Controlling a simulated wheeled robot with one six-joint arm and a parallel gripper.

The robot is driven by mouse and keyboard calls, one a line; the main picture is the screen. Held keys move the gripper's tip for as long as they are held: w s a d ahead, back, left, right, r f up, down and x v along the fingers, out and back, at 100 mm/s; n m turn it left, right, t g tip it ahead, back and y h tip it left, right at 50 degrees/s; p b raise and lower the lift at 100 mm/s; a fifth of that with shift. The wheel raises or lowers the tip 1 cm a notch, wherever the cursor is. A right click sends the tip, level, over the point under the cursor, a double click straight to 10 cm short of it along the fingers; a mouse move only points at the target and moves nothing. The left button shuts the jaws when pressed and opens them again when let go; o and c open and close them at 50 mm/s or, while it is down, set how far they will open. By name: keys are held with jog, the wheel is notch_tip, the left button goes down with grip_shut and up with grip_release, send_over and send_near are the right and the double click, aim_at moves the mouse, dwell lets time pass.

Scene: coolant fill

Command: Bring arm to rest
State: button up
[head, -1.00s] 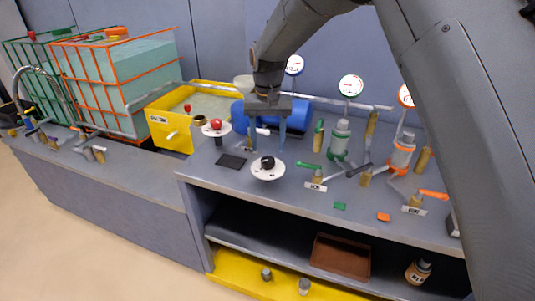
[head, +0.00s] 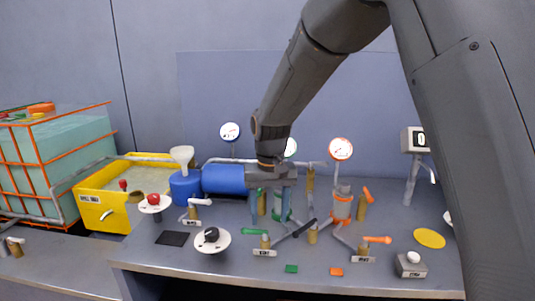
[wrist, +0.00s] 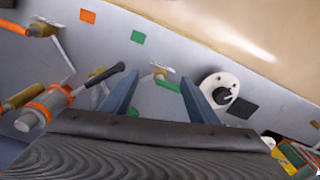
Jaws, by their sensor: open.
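My gripper (head: 270,212) hangs pointing down above the grey bench in the head view, in front of the green-collared fitting (head: 283,206). Its two blue-grey fingers are apart with nothing between them. In the wrist view my gripper (wrist: 160,98) is also open. Between and beyond its fingers I see a green-handled valve (wrist: 165,83), with bench surface around it. A round white plate with a black knob (wrist: 221,90) lies just right of the right finger. How high the fingertips are above the bench is hard to tell.
The blue tank (head: 225,179), white funnel (head: 182,157) and yellow bin (head: 95,205) are to the left. Gauges (head: 341,149) rise behind. A button box (head: 411,263) sits front right.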

jog(key=s+d+f+m, duration=0.1)
jog(key=s+d+f, duration=0.1)
jog(key=s+d, duration=0.8)
jog(key=s+d+f+m, duration=0.1)
jog(key=s+d, duration=0.9)
jog(key=d, duration=0.1)
jog(key=shift+s+d+f+t, duration=0.2)
jog(key=shift+f+t, duration=0.1)
jog(key=shift+f, duration=0.1)
